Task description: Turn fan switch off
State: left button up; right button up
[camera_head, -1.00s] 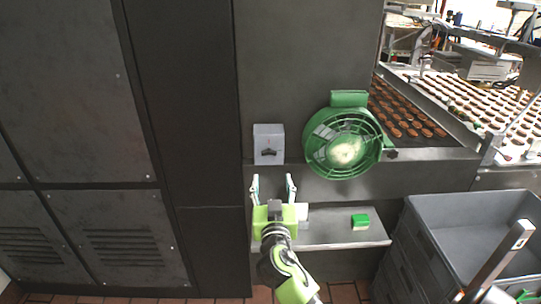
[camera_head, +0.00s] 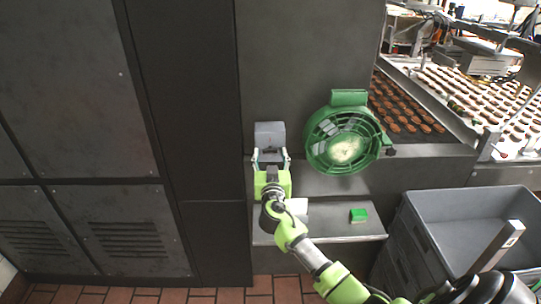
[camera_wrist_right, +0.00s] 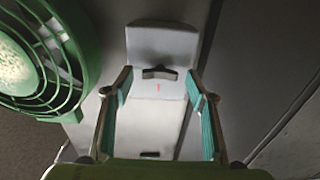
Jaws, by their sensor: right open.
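The fan switch is a light grey box (camera_head: 269,134) on the dark wall, left of the green fan (camera_head: 342,140). In the right wrist view the switch box (camera_wrist_right: 160,50) has a dark knob (camera_wrist_right: 160,73) and a small red mark on its face. My right gripper (camera_head: 270,156) is open in front of the lower part of the box. In the wrist view its fingers (camera_wrist_right: 160,90) stand apart on either side of the box, with the knob between and just beyond the tips. I cannot tell whether they touch it. My left gripper is not in view.
A metal shelf (camera_head: 325,231) below holds a green block (camera_head: 358,215) and a white block (camera_head: 297,206). Grey crates (camera_head: 440,225) stand at the right. A conveyor with cookies (camera_head: 402,110) lies behind the fan.

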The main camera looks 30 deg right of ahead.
jog(key=c, duration=1.1)
jog(key=n+b, duration=0.1)
jog(key=n, duration=0.2)
jog(key=shift+f+b, duration=0.1)
jog(key=shift+b, duration=0.2)
jog(key=n, duration=0.3)
jog(key=shift+n+b, duration=0.3)
jog(key=n, duration=0.5)
jog(key=shift+n, duration=0.3)
jog(key=n+p, duration=0.1)
jog(key=n, duration=0.4)
jog(key=shift+n, duration=0.3)
